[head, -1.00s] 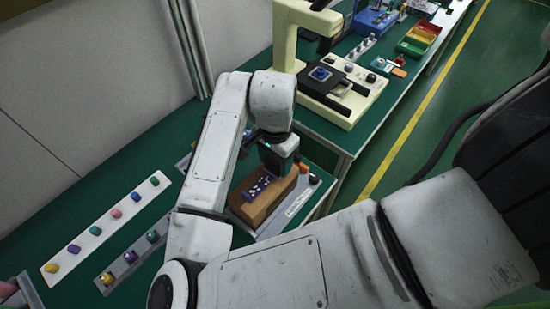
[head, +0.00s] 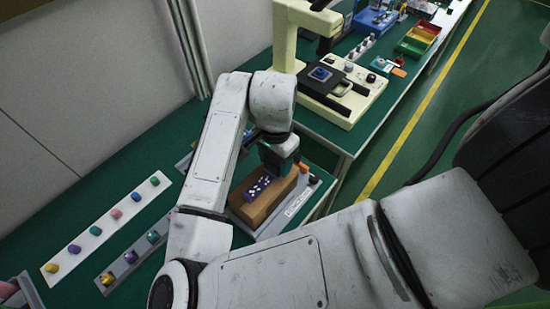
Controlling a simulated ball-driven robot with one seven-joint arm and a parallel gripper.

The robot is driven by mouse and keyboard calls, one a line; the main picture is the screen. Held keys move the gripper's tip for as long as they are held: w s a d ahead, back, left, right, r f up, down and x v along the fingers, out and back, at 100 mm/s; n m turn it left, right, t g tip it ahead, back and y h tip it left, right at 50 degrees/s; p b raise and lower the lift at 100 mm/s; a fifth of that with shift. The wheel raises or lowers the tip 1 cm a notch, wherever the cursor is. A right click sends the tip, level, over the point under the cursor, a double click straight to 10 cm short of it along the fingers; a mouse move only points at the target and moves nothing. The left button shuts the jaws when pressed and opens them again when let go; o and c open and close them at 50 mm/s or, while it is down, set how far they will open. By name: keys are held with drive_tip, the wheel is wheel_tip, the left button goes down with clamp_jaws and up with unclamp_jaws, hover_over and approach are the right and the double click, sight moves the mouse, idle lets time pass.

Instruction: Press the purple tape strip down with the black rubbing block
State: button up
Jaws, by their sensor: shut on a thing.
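The purple tape strip (head: 257,188) with white spots lies on top of a brown block (head: 262,208) on the green bench. My gripper (head: 279,152) is at the far end of the brown block, beyond the visible part of the strip. It is shut on a dark piece, the black rubbing block (head: 280,165), low at the block's top. My arm and the gripper hide most of the jaws. I cannot tell whether the rubbing block touches the strip.
A white rail (head: 105,223) and a grey rail (head: 128,262) with coloured knobs lie at left. A cream machine (head: 355,100) stands beyond the gripper. Coloured bins (head: 417,40) are farther back. The wall bounds the bench at left; green floor lies at right.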

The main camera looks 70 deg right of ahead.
drive_tip(key=shift+r+p, duration=2.75)
drive_tip(key=shift+r, duration=0.75)
